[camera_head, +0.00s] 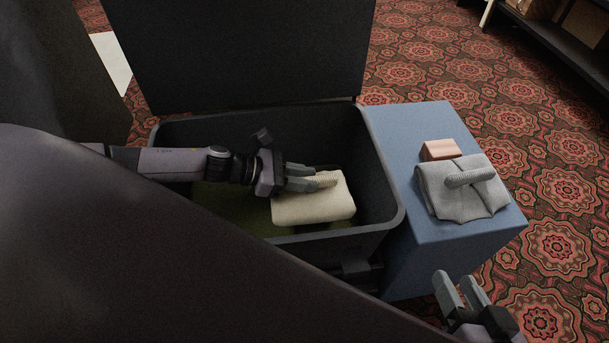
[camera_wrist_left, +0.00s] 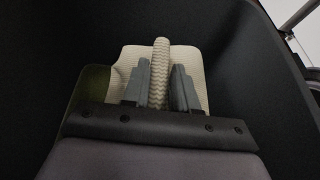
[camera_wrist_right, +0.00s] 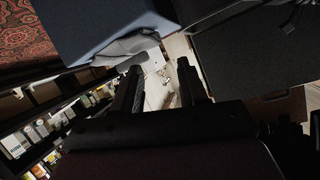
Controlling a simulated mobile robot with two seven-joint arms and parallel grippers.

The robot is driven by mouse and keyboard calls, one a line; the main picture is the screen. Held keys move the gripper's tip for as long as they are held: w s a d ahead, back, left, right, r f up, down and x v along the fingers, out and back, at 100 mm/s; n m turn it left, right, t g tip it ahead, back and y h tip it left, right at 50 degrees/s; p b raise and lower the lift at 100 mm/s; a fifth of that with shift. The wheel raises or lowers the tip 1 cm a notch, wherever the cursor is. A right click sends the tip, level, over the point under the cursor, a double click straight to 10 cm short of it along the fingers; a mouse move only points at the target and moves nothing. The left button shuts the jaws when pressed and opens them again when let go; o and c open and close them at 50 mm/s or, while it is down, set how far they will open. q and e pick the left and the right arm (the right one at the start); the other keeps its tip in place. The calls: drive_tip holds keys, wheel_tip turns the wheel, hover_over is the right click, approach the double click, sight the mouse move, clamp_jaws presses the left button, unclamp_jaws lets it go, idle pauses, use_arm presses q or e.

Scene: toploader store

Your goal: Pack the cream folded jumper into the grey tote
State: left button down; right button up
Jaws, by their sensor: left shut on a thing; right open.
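The cream folded jumper (camera_head: 317,207) is inside the grey tote (camera_head: 393,190), toward its right end. My left gripper (camera_head: 328,180) reaches into the tote and is shut on the ribbed roll on top of the jumper. In the left wrist view the roll (camera_wrist_left: 160,72) stands between the two fingers, with the cream jumper (camera_wrist_left: 190,57) behind it. The tote's lid (camera_head: 240,50) stands open at the back. My right gripper (camera_head: 462,290) is open and empty, in front of the blue block. In the right wrist view the right gripper's fingers (camera_wrist_right: 160,85) are apart.
A grey folded garment (camera_head: 462,190) with a ribbed roll and a small copper-coloured box (camera_head: 440,150) sit on the blue block (camera_head: 405,120), right of the tote. An olive-green item (camera_head: 225,200) lies on the tote floor, left of the jumper. A dark shelf (camera_head: 560,45) stands at the back right.

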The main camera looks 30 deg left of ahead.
sight(303, 195)
use_arm(q)
drive_tip(key=shift+f+b, duration=0.15)
drive_tip(key=shift+b, duration=0.3)
drive_tip(key=shift+f+b, duration=0.35)
drive_tip(key=shift+f, duration=0.05)
wheel_tip(303, 195, down, 3)
drive_tip(key=b, duration=0.3)
drive_tip(key=shift+f, duration=0.2)
wheel_tip(303, 195, down, 2)
drive_tip(key=shift+f+b, duration=0.1)
drive_tip(key=shift+b, duration=1)
drive_tip(key=shift+f+b, duration=0.5)
drive_tip(key=shift+f, duration=0.05)
use_arm(e)
drive_tip(key=shift+s+d+f+n+t, duration=0.15)
drive_tip(key=shift+d+n+t, duration=0.25)
drive_tip(key=shift+d+t, duration=0.15)
drive_tip(key=shift+s+d+f+n+t, duration=0.1)
drive_tip(key=shift+s+d+n+t, duration=0.05)
drive_tip(key=shift+d+n+t, duration=0.4)
drive_tip(key=shift+a, duration=0.1)
use_arm(q)
drive_tip(key=shift+f, duration=0.3)
use_arm(e)
drive_tip(key=shift+f, duration=0.1)
